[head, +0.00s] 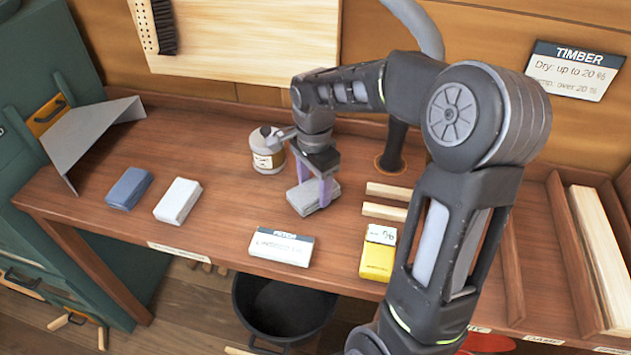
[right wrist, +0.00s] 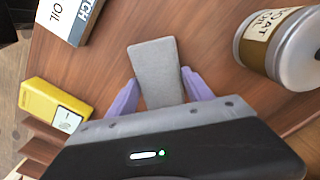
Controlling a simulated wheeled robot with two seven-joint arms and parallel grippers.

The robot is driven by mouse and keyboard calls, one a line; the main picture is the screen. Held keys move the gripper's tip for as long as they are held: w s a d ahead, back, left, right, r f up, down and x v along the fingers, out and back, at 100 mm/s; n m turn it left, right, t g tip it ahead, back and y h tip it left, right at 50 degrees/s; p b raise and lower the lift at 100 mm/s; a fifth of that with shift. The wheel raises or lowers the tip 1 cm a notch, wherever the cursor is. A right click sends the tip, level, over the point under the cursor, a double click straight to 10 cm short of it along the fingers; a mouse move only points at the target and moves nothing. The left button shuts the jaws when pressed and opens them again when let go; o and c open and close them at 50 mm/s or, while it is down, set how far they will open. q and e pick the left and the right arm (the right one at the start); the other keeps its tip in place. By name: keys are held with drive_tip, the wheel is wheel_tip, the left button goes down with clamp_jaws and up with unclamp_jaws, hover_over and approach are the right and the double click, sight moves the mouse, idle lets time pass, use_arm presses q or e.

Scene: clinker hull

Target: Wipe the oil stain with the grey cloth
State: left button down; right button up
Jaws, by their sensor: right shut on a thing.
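In the right wrist view the cloth (right wrist: 155,65) sticks out between the fingertips (right wrist: 160,90). I cannot tell whether its underside touches the bench. No oil stain shows in either view; the cloth and gripper hide part of the bench. My left gripper is not in view.
A boat oil tin (head: 267,151) stands behind the cloth. A white pad (head: 178,201) and a blue-grey pad (head: 129,188) lie at left. A yellow meter (head: 377,262) and wooden strips (head: 385,211) are at right. A black bucket (head: 283,310) sits below the front edge.

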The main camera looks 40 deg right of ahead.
sight(310, 201)
drive_tip(key=shift+s+a+f+b, duration=0.1)
drive_tip(key=shift+s+a+b, duration=0.2)
drive_tip(key=shift+s+a, duration=0.3)
drive_tip(key=shift+s+a+f+b, duration=0.1)
drive_tip(key=shift+s+a+b, duration=0.2)
drive_tip(key=shift+a, duration=0.35)
drive_tip(key=shift+s+a, duration=0.15)
drive_tip(key=shift+s, duration=0.05)
drive_tip(key=shift+s+a, duration=0.1)
drive_tip(key=shift+s+a+r, duration=0.1)
drive_tip(key=shift+s+a, duration=0.95)
drive_tip(key=shift+a, duration=0.25)
drive_tip(key=shift+b, duration=0.3)
